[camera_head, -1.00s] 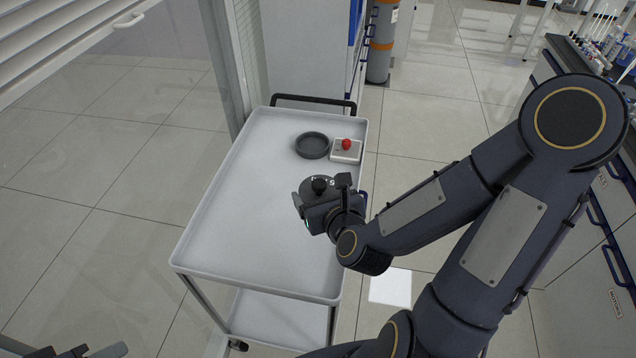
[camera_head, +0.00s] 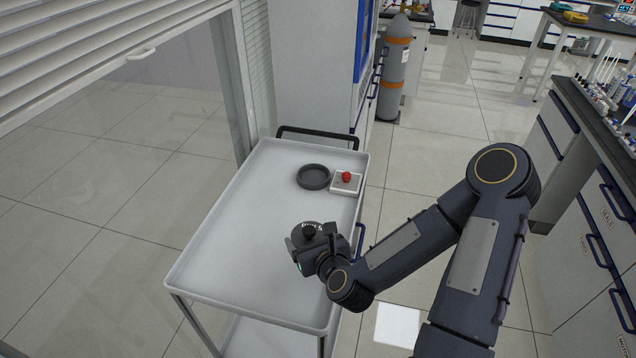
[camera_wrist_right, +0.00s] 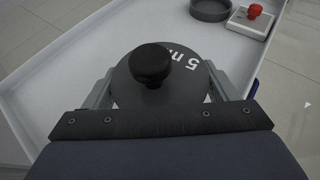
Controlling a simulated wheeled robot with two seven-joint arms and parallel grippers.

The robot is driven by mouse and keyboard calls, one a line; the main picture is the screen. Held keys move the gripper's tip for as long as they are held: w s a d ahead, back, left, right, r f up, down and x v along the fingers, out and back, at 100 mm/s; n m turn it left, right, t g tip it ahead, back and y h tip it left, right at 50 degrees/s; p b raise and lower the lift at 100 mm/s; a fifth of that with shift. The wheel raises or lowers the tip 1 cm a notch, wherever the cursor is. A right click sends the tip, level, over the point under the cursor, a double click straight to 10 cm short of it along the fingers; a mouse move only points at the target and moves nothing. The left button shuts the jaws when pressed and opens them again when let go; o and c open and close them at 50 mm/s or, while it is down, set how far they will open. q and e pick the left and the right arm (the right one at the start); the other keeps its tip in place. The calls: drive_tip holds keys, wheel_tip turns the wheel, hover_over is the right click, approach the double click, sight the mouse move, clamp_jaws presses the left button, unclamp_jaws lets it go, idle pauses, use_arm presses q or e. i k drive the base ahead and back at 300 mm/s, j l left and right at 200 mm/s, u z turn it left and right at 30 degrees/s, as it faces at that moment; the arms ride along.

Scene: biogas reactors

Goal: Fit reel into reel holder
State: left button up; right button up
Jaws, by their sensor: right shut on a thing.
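The reel (camera_wrist_right: 185,72) is a dark grey disc with white lettering and a black knob on top. My right gripper (camera_wrist_right: 165,88) is shut on it, with a finger on each side of the disc in the right wrist view. In the head view the reel (camera_head: 309,230) and right gripper (camera_head: 312,240) are over the middle right of the white cart. The reel holder, a round dark grey dish with a raised rim (camera_head: 314,177), sits near the cart's far end, apart from the reel. It also shows at the top of the right wrist view (camera_wrist_right: 209,9). My left gripper is not in view.
A small pale box with a red button (camera_head: 346,181) stands just right of the holder. The cart's tray (camera_head: 235,255) has a raised rim and is otherwise bare. A black handle (camera_head: 318,135) is at its far end. A grey cylinder (camera_head: 393,75) stands beyond.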

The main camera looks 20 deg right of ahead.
sight(313, 178)
drive_tip(key=k+l+u, duration=0.3)
drive_tip(key=l, duration=0.15)
drive_tip(key=k+l+u, duration=0.1)
drive_tip(key=l+u, duration=0.2)
drive_tip(key=k+l+u, duration=0.3)
drive_tip(key=l+u, duration=0.3)
drive_tip(key=l, duration=0.35)
drive_tip(key=l+u, duration=0.3)
drive_tip(key=l, duration=0.35)
drive_tip(key=l+u, duration=0.3)
drive_tip(key=l, duration=0.3)
drive_tip(key=k+l+u, duration=0.15)
drive_tip(key=l+u, duration=0.15)
drive_tip(key=l, duration=0.8)
drive_tip(key=k+u, duration=0.05)
